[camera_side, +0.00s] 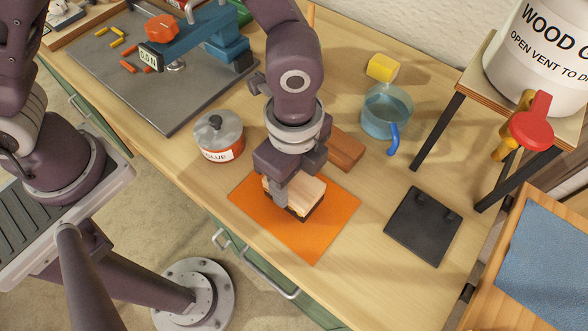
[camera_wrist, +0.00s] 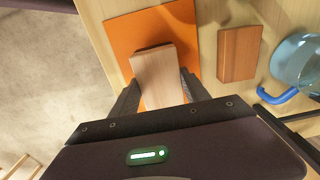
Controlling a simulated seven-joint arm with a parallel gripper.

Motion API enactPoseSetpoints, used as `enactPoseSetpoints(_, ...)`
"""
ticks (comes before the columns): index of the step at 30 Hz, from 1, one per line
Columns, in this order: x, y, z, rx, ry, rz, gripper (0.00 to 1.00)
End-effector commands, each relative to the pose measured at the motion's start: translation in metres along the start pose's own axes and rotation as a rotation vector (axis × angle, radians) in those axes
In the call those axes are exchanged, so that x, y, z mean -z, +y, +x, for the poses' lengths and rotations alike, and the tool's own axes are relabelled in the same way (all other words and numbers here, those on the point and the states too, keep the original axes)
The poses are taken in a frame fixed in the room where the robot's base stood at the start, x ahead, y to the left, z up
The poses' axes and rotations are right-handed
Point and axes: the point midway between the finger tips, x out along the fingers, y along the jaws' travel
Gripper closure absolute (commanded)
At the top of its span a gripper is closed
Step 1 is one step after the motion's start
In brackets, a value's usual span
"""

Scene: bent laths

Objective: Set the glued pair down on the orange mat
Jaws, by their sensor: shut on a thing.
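The glued pair (camera_side: 304,195) is a pale wooden piece on top of a darker one. In the wrist view the pale top piece (camera_wrist: 155,76) shows, with a dark edge behind its far end. My gripper (camera_wrist: 160,83) is shut on the pair, one finger on each side. In the side view my gripper (camera_side: 294,186) points down over the orange mat (camera_side: 314,240). The pair is over the middle of the mat, low down; I cannot tell whether it touches. The mat also shows in the wrist view (camera_wrist: 122,36).
A red-brown wood block (camera_side: 345,150) lies just behind the mat. A glue pot (camera_side: 219,138) stands to the left, a blue-handled jug (camera_side: 387,112) and yellow piece (camera_side: 382,67) behind right. A dark plate (camera_side: 424,226) lies right. The table's front edge is close to the mat.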

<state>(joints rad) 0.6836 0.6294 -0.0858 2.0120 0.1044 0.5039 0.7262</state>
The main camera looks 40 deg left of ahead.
Motion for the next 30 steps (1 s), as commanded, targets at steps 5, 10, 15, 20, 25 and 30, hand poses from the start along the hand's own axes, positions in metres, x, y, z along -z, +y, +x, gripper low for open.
enactPoseSetpoints(5, 0.000, 0.000, 0.000, 0.000, 0.000, 0.000, 0.88)
enactPoseSetpoints(10, 0.000, 0.000, 0.001, 0.000, 0.000, 0.000, 0.88)
enactPoseSetpoints(15, 0.000, 0.000, 0.004, 0.000, 0.000, 0.000, 0.88)
enactPoseSetpoints(20, 0.000, 0.000, 0.007, 0.000, -0.001, -0.001, 0.88)
enactPoseSetpoints(25, 0.000, 0.000, 0.011, 0.000, -0.001, -0.001, 0.88)
enactPoseSetpoints(30, 0.000, 0.000, 0.012, 0.000, 0.000, -0.001, 0.25)
